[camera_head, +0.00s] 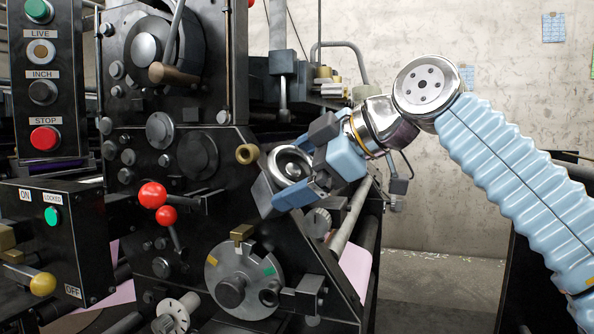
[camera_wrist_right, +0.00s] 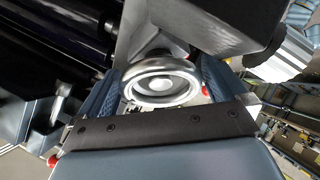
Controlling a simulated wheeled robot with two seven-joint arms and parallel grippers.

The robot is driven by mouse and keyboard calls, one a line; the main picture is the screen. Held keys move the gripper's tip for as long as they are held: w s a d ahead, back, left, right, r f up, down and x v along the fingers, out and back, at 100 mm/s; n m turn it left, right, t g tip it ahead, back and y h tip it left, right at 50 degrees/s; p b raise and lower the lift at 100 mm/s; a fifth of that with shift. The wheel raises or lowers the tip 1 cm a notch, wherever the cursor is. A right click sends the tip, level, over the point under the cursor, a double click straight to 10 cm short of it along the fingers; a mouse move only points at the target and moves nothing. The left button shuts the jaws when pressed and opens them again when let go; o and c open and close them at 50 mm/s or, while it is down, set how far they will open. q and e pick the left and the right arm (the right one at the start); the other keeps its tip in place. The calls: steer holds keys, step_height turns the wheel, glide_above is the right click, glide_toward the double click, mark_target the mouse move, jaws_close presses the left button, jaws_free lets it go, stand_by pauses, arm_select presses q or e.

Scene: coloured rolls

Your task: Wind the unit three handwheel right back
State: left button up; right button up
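A silver handwheel (camera_head: 290,166) with a raised rim and round hub sits on the right side of the dark machine, in the middle of the head view. It also shows in the right wrist view (camera_wrist_right: 161,83). My right gripper (camera_head: 296,168) reaches it from the right, with one finger above and one below the wheel. In the right wrist view its two blue-grey pads (camera_wrist_right: 161,86) lie against opposite sides of the rim, so it looks shut on the wheel. Part of the rim is hidden by the fingers. No unit number is readable. My left gripper is not in view.
A grey disc (camera_head: 232,291) with a brass block and coloured marks sits below the wheel. Red ball knobs (camera_head: 152,195), a brass ring (camera_head: 247,153) and a button panel (camera_head: 43,88) are to the left.

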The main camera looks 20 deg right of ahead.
steer(key=p+v, duration=0.1)
steer(key=v, duration=1.2)
steer(key=shift+s+d+r+p, duration=0.2)
steer(key=shift+s+p, duration=0.1)
steer(key=shift+p, duration=0.1)
step_height(320, 180, down, 6)
steer(key=s+a+m+t+p, duration=0.25)
steer(key=m+t+p, duration=0.35)
steer(key=m, duration=0.4)
steer(key=shift+t, duration=0.4)
steer(key=p+x, duration=0.1)
steer(key=x, duration=1.2)
steer(key=shift+w+a, duration=0.1)
